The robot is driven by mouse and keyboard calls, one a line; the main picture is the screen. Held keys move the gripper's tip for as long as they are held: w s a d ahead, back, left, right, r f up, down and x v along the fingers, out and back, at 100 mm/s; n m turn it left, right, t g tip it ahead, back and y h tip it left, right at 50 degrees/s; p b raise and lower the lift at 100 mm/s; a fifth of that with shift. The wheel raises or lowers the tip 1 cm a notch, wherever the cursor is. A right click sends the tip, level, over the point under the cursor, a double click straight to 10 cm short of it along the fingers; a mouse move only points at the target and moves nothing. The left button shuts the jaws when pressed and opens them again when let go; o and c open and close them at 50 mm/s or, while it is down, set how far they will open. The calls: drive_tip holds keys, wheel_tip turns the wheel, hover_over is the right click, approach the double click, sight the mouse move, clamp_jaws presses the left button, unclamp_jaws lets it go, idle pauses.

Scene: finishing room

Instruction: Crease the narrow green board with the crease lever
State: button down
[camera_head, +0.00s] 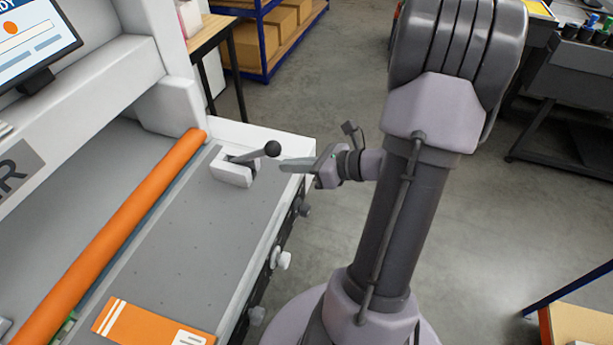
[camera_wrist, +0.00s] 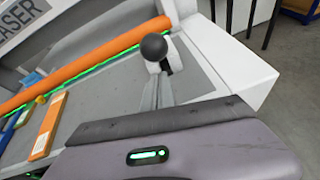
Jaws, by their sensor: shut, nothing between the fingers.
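The crease lever (camera_head: 252,154) has a black ball knob and sits in a white bracket at the far end of the grey machine bed. Its knob (camera_wrist: 154,46) is in the wrist view just beyond my fingertips. My gripper (camera_head: 286,165) is shut and empty, its fingers pointing at the lever close to the knob; I cannot tell whether they touch it. A small green patch (camera_head: 66,326) shows beside the orange bar at the lower left. Most of it is hidden or out of view, so I cannot tell whether it is the narrow green board.
The long orange bar (camera_head: 125,228) lies across the bed. An orange card with white stripes (camera_head: 150,324) lies at the bed's near end. White and dark knobs (camera_head: 281,260) line the machine's side. A screen (camera_head: 32,42) stands at upper left.

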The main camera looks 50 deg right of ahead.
sight(275, 148)
drive_tip(key=shift+w+r, duration=0.35)
drive_tip(key=shift+r, duration=0.1)
drive_tip(key=w+r+g+p, duration=0.1)
drive_tip(key=r+p, duration=0.1)
drive_tip(key=p, duration=0.2)
drive_tip(key=w+a+r+g+h+p, duration=0.1)
drive_tip(key=r+p, duration=0.1)
drive_tip(key=p, duration=0.2)
drive_tip(key=w+r+g+p, duration=0.1)
drive_tip(key=r+p, duration=0.1)
drive_tip(key=p, duration=0.2)
drive_tip(key=shift+a+r+g, duration=0.15)
drive_tip(key=shift+r+g, duration=0.15)
drive_tip(key=shift+r, duration=0.1)
drive_tip(key=w+a+r+g+h+p, duration=0.1)
drive_tip(key=w+a+r+g+p, duration=0.1)
drive_tip(key=w+p, duration=0.4)
drive_tip(key=w+a+r+g+h+p, duration=0.1)
drive_tip(key=w+p, duration=0.4)
drive_tip(key=p, duration=1)
drive_tip(key=shift+w+a+r+g+p, duration=0.35)
drive_tip(key=shift+a+r+g+p, duration=0.05)
drive_tip(key=shift+a+r+g, duration=0.5)
drive_tip(key=shift+w+a+r, duration=0.1)
drive_tip(key=shift+w, duration=0.1)
